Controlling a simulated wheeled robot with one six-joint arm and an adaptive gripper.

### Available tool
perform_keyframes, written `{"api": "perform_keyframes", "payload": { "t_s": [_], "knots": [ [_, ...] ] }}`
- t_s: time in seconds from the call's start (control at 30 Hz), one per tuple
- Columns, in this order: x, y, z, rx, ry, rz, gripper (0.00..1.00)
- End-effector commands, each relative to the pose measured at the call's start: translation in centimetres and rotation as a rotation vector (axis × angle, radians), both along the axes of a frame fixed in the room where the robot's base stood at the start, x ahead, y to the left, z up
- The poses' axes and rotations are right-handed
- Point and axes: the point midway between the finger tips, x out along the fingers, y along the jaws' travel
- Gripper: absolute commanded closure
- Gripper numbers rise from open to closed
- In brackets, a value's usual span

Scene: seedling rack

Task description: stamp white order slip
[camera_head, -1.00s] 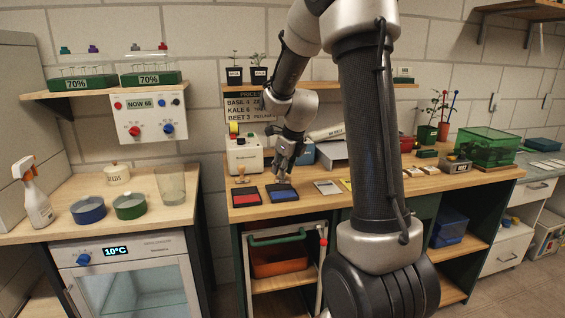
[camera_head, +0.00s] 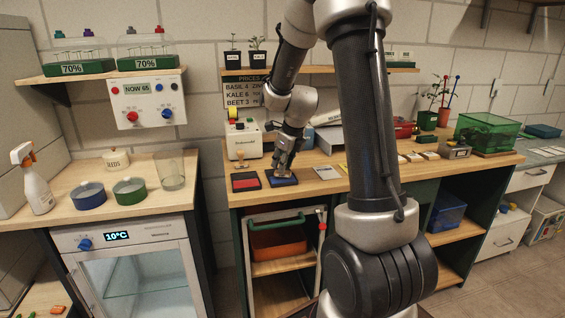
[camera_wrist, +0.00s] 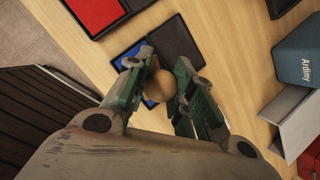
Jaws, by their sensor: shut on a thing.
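My gripper (camera_head: 283,171) is over the blue ink pad (camera_head: 284,181) on the wooden workbench. In the wrist view its green fingers (camera_wrist: 160,78) are shut on a stamp with a round wooden knob (camera_wrist: 158,88). The stamp's lower end is hidden, so I cannot tell whether it touches the pad. The blue pad shows partly behind the fingers in the wrist view (camera_wrist: 119,61), with its dark lid beside it. A pale slip (camera_head: 326,172), likely the white order slip, lies to the right of the pad, apart from the gripper.
A red ink pad (camera_head: 245,182) lies left of the blue one, with another wooden-handled stamp (camera_head: 240,160) behind it. A white machine (camera_head: 244,145) stands at the back. A yellow slip (camera_head: 343,168) lies right of the pale one, near my arm.

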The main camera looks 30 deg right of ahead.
Motion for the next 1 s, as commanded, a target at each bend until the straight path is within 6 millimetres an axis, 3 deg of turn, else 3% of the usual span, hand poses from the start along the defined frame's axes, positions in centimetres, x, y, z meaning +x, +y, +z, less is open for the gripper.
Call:
{"api": "perform_keyframes", "payload": {
  "t_s": [1.0],
  "knots": [
    [0.02,0.01,-0.98,0.000,0.000,0.000,0.91]
  ]
}}
